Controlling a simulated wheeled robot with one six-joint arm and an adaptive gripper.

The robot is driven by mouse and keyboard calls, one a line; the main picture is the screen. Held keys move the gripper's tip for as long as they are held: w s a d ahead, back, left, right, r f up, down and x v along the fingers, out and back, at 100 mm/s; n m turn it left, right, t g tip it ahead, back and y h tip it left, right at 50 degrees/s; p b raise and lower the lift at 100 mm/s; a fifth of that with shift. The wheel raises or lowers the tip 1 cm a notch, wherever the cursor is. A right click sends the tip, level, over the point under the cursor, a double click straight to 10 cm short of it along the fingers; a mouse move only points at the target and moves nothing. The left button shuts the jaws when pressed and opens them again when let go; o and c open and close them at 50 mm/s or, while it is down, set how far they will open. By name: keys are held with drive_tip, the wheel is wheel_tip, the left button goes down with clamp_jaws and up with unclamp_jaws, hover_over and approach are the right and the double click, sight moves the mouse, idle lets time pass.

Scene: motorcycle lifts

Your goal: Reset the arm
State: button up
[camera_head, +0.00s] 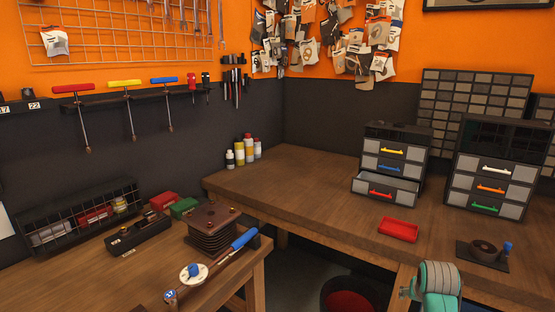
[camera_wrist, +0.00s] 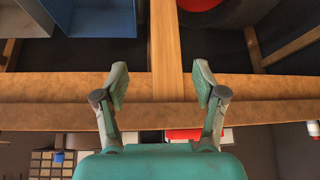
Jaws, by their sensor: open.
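My gripper (camera_wrist: 160,84) is open and empty in the wrist view, its two teal-and-grey fingers spread apart. Behind the gap between them are the wooden bench edge and an upright wooden strip. In the head view, a teal part of my arm shows at the bottom right, in front of the bench edge; the fingertips are not clear there. A red tray (camera_head: 398,229) lies on the right bench (camera_head: 300,185), behind and left of that part. Something red, partly hidden, also shows beyond the fingers in the wrist view (camera_wrist: 184,134).
The left drawer unit (camera_head: 392,160) has its red-handled bottom drawer pulled out. Another drawer unit (camera_head: 490,168) stands right of it. A tape holder (camera_head: 483,252) sits near the front. A plate stack (camera_head: 212,230) and tools occupy the left bench. The right bench's middle is clear.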

drive_tip(key=s+a+f+n+t, duration=0.1)
drive_tip(key=s+a+f, duration=0.3)
drive_tip(key=s+f, duration=0.25)
drive_tip(key=s+a+f+n+t, duration=0.1)
drive_tip(key=s+a+f, duration=0.35)
drive_tip(key=f, duration=0.35)
drive_tip(key=s+a+f+t+y, duration=0.1)
drive_tip(key=s+a+f, duration=0.15)
drive_tip(key=s, duration=0.55)
drive_tip(key=s+a+f+t, duration=0.1)
drive_tip(key=s+a+f, duration=0.1)
drive_tip(key=s+a, duration=0.35)
drive_tip(key=s+a+r+n+t+y, duration=0.1)
drive_tip(key=s+a+r+t, duration=0.15)
drive_tip(key=s, duration=0.75)
drive_tip(key=s+a+r+n+t, duration=0.1)
drive_tip(key=s+r, duration=0.3)
drive_tip(key=s, duration=0.6)
drive_tip(key=s+a+r+n+t, duration=0.1)
drive_tip(key=s+r, duration=1)
drive_tip(key=r, duration=0.1)
drive_tip(key=shift+s+a+r+y, duration=0.2)
drive_tip(key=shift+a+r+y, duration=0.1)
drive_tip(key=shift+y, duration=0.1)
drive_tip(key=shift+t, duration=0.25)
